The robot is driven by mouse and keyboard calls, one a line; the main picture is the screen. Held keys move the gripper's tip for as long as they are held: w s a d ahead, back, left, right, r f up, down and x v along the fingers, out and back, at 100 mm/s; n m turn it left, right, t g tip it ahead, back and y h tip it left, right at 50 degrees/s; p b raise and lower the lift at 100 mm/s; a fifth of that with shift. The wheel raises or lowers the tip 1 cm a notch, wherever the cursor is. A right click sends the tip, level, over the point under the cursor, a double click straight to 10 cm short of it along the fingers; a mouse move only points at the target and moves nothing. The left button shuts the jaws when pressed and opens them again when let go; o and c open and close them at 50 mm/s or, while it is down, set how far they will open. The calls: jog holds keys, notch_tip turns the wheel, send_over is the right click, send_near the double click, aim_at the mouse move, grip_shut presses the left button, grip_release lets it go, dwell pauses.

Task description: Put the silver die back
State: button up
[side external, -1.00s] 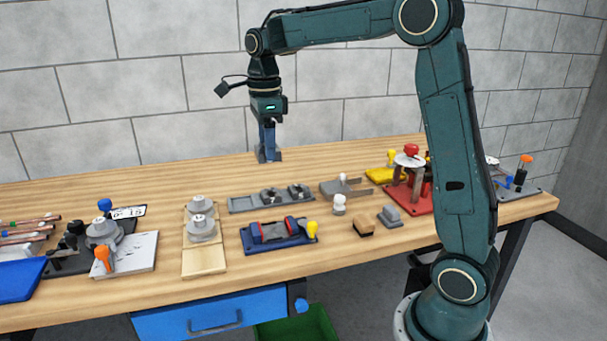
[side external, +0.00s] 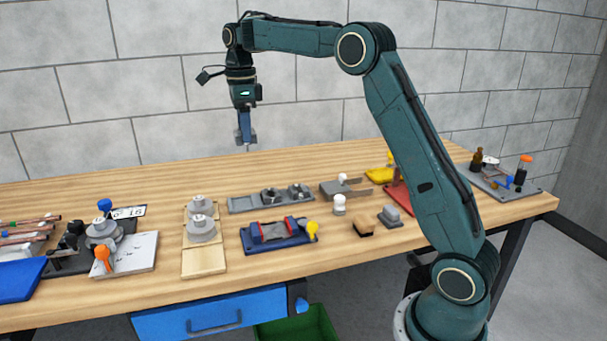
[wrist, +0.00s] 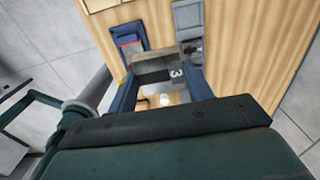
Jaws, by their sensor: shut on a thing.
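My gripper (side external: 246,140) hangs high above the far left-middle of the table, pointing down. In the wrist view, its blue fingers close around a grey metal piece (wrist: 152,66), which looks like the silver die; its outline blends with the grey fingertips. The tray also shows in the wrist view (wrist: 187,17), partly hidden by the fingers.
A blue fixture with red parts (side external: 278,235) stands in front of the tray. A wooden board (side external: 204,262) with stacked grey discs is to its left. Bare tabletop lies behind the tray.

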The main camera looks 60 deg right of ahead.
send_over(242, 204)
jog(key=s+a, duration=0.1)
jog(key=s, duration=0.1)
jog(key=f, duration=0.1)
jog(key=shift+w+d+f, duration=0.25)
jog(key=shift+w+d, duration=0.05)
jog(key=shift+w, duration=0.2)
jog(key=shift+w+d+f, duration=0.25)
jog(key=shift+w, duration=0.2)
jog(key=shift+f, duration=0.1)
jog(key=shift+f, duration=9.95)
jog(key=shift+f, duration=0.1)
jog(key=o, duration=1.3)
jog(key=shift+f, duration=0.1)
jog(key=shift+r, duration=0.2)
